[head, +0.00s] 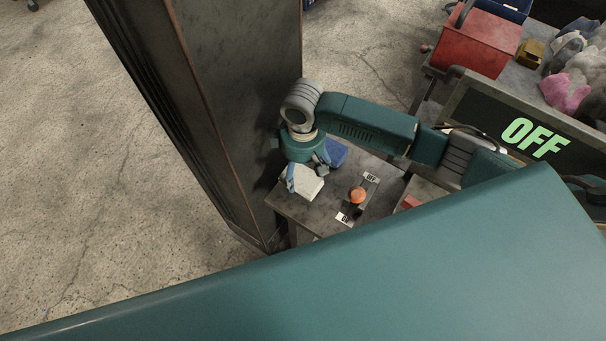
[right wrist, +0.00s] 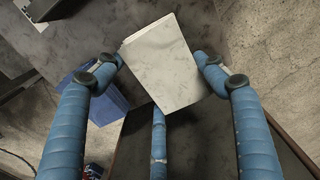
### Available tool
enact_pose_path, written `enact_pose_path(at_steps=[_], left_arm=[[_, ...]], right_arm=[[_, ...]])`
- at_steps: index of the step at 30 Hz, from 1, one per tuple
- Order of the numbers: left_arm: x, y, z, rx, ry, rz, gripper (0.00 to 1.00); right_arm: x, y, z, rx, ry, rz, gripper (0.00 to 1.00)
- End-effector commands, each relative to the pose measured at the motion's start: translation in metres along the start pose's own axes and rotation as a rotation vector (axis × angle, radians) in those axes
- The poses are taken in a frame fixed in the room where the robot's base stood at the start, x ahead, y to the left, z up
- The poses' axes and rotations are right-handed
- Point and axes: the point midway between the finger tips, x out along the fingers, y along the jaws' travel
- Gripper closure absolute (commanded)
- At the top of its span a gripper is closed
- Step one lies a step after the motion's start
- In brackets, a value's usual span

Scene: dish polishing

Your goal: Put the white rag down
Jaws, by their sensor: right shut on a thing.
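The white rag (head: 303,184) is a pale, folded block-like piece over the small grey table (head: 322,216) in the head view. My right gripper (head: 306,175) points down and is shut on it. In the right wrist view the rag (right wrist: 162,62) sits between the blue fingers of the gripper (right wrist: 160,68), tilted a little. I cannot tell if its underside touches the tabletop. A blue folded cloth (head: 335,153) lies just beside it on the table. My left gripper is not in view.
An orange knob (head: 357,196) with ON and OFF labels is on the table right of the rag. A dark cabinet (head: 245,100) stands close at the left. A red bin (head: 473,42) and several coloured rags (head: 575,75) are at the upper right.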

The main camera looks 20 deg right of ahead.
Motion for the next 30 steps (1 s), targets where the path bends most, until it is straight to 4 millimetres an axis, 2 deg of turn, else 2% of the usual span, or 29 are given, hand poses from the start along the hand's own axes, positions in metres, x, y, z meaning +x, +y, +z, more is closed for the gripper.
enact_pose_path(at_steps=[2, 4, 7, 14, 15, 17, 26, 30], left_arm=[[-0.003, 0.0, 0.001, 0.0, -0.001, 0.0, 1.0], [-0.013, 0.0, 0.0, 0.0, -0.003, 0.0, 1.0], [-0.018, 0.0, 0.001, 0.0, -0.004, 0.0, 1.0], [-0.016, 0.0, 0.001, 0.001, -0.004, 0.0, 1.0], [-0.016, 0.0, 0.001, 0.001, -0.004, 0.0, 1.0], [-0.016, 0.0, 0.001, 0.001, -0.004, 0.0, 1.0], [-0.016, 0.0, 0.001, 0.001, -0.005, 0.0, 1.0], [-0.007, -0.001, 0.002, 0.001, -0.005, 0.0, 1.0]], right_arm=[[0.014, -0.001, 0.002, 0.001, -0.006, -0.002, 0.5], [0.018, -0.001, 0.001, 0.002, -0.005, -0.002, 0.5], [0.027, -0.001, 0.001, 0.001, -0.003, -0.001, 0.5], [0.031, -0.001, 0.001, 0.0, -0.001, 0.0, 0.5], [0.031, -0.001, 0.001, 0.0, -0.002, 0.0, 0.24], [0.031, -0.001, 0.001, 0.0, -0.002, -0.001, 0.12], [0.031, -0.001, 0.001, 0.0, -0.002, 0.0, 0.11], [0.036, 0.0, 0.001, 0.0, -0.001, 0.0, 0.11]])
